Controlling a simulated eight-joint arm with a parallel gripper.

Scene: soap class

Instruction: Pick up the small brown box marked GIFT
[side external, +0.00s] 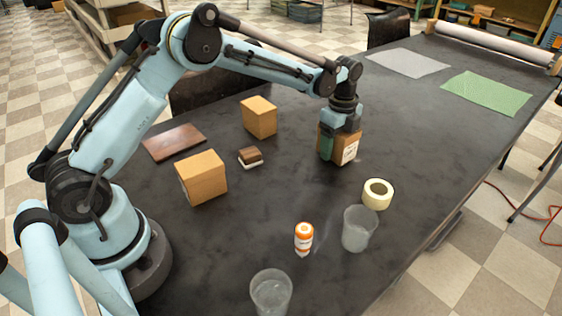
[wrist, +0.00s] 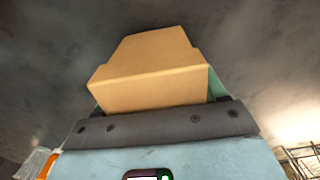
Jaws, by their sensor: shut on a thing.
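A small brown box (side external: 349,150) with a white label on one face is in my gripper (side external: 337,142), right of the middle of the dark table. The label's writing is too small to read. In the wrist view the box (wrist: 150,75) shows its plain tan faces between the jaws. My gripper is shut on it from above, with one green finger visible at its left side and the other mostly hidden. The box is upright and at or just above the table; I cannot tell whether it touches.
Two other brown boxes (side external: 201,177) (side external: 259,117), a small brown-and-white block (side external: 250,157) and a brown board (side external: 174,142) lie to the left. A tape roll (side external: 377,194), an orange-capped bottle (side external: 304,238) and two clear cups (side external: 359,229) (side external: 271,291) stand nearer. The far right has mats (side external: 486,93).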

